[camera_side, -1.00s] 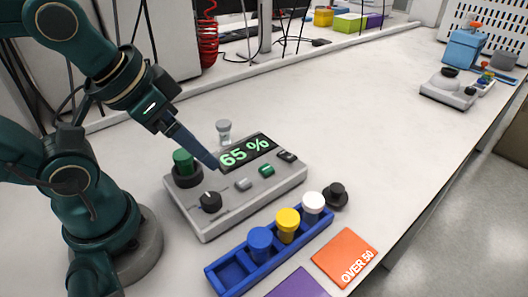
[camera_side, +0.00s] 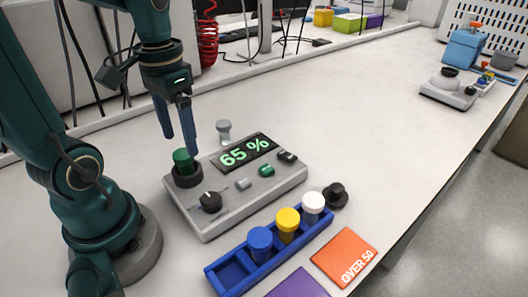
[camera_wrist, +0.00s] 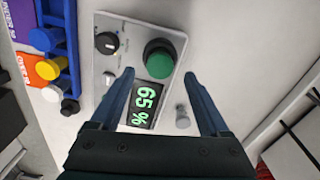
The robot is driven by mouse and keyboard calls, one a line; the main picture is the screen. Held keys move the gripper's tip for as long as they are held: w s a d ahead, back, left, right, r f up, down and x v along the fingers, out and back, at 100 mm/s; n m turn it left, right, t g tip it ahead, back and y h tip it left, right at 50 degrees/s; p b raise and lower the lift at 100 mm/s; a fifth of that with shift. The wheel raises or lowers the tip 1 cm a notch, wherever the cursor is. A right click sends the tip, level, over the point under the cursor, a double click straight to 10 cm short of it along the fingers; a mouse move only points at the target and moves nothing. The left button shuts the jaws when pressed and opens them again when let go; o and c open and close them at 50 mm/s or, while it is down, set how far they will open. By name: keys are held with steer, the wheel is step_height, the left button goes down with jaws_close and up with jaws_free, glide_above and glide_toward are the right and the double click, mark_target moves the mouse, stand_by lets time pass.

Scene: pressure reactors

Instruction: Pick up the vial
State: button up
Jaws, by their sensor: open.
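A green-topped vial (camera_side: 183,161) stands upright in the round dark holder (camera_side: 187,176) at the left corner of the grey reactor box (camera_side: 210,226). In the wrist view the vial's green cap (camera_wrist: 159,62) shows from above, just beyond the fingertips. My gripper (camera_side: 181,146) is open and empty, pointing down over the vial, with its fingertips near the height of the cap. In the wrist view my gripper (camera_wrist: 160,74) has its two fingers spread apart, with the cap ahead between them. I cannot tell whether a finger touches the vial.
The box's display (camera_side: 247,151) reads 65 %. A blue rack (camera_side: 225,273) holds blue, yellow and white-capped vials in front of the box. An orange "OVER 50" mat (camera_side: 344,257) and a purple mat (camera_side: 298,286) lie beside it. A small grey-capped item (camera_side: 224,131) stands behind the box.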

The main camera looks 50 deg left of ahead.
mark_target(183, 153)
steer(key=shift+f, duration=2.45)
jaws_close()
steer(key=shift+r, duration=0.1)
